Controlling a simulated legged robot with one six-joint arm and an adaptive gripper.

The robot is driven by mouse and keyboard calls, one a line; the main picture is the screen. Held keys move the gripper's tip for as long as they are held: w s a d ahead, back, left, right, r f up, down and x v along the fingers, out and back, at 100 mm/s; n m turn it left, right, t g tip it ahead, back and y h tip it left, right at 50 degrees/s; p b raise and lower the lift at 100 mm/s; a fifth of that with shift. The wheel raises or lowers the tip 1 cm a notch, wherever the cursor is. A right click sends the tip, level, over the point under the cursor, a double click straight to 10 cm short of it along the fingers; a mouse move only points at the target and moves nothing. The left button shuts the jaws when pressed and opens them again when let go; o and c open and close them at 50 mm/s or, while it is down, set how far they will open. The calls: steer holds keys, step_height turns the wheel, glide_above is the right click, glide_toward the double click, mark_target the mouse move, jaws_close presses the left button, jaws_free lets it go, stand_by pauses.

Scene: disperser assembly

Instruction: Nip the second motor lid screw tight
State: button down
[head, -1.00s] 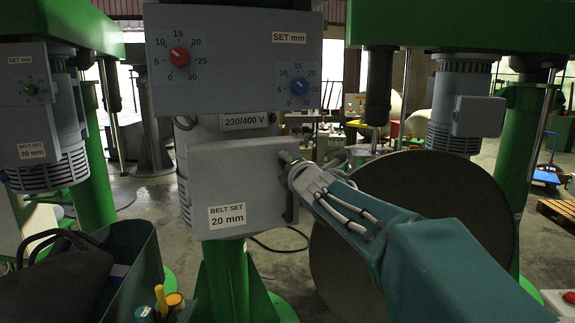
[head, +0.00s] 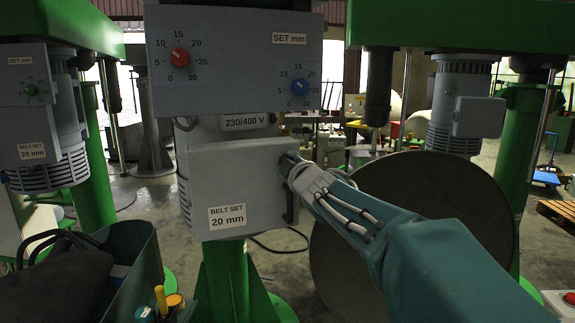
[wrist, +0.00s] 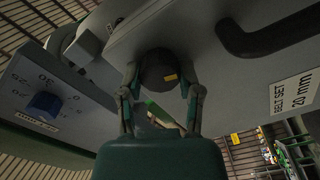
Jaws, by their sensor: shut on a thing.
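The grey motor lid (head: 235,180) with its "BELT SET 20 mm" label sits on the motor in the middle of the head view. It also shows in the wrist view (wrist: 245,85). My gripper (wrist: 162,85) is at the lid's upper right corner. Its two fingers are shut on a dark round screw head (wrist: 157,66) with a yellow mark, set against the lid's face. In the head view my gripper (head: 288,163) covers that screw. The screw's shank and how far it is seated are hidden.
A dark curved handle (wrist: 280,32) stands out from the lid close to the gripper. Above is a grey panel (head: 235,60) with a red dial (head: 180,57) and a blue dial (head: 299,87). A large dark disc (head: 440,220) stands right, behind my arm. A bin (head: 135,265) is at lower left.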

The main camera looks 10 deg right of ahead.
steer(key=m, duration=0.4)
steer(key=shift+f+m, duration=0.3)
steer(key=shift+f, duration=0.05)
steer(key=shift+m, duration=1.9)
steer(key=shift+c, duration=1.3)
jaws_free()
steer(key=shift+w, duration=0.1)
steer(key=shift+r, duration=0.15)
steer(key=shift+r, duration=0.1)
steer(key=s+d, duration=0.1)
steer(key=s, duration=1.1)
steer(key=shift+d, duration=0.2)
